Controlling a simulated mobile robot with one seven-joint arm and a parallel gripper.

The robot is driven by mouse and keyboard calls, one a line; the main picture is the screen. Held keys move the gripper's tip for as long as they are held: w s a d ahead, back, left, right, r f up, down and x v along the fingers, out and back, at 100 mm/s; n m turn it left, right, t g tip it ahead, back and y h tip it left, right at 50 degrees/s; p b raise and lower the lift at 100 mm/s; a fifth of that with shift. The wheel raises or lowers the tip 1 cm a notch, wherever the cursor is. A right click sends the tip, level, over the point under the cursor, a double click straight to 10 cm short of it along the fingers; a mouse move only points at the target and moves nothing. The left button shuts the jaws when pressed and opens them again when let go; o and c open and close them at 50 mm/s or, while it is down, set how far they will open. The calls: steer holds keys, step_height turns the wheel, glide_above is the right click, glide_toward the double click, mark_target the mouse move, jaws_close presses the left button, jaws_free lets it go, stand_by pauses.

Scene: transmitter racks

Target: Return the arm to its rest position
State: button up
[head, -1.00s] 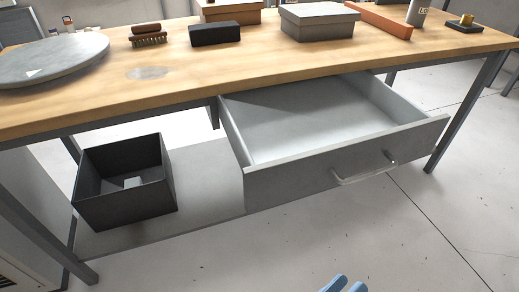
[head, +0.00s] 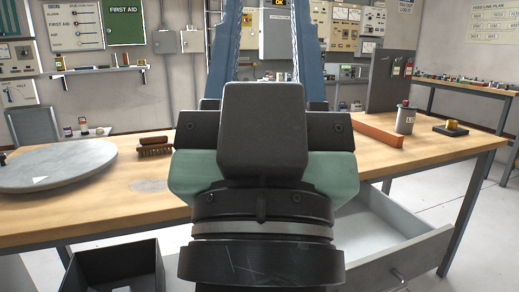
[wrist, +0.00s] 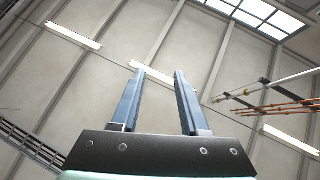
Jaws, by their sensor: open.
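My gripper (head: 265,50) stands raised in the middle of the head view, with its back toward the camera and its two blue fingers pointing up. The fingers are apart and nothing is between them. In the wrist view my gripper (wrist: 158,90) is also open and empty, with the ceiling and its lights behind it. My arm and gripper hide the middle of the workbench (head: 100,205) and part of the open drawer (head: 385,225).
A grey round disc (head: 50,165), a brush (head: 155,146), an orange bar (head: 376,134) and a grey can (head: 405,119) are on the bench. A dark open box (head: 115,270) is below it. The drawer sticks out at the right.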

step_height(320, 180, up, 40)
steer(key=s+y+p, duration=0.1)
steer(key=p, duration=3.7)
steer(key=shift+a+f+t, duration=0.25)
steer(key=shift+a+t, duration=0.05)
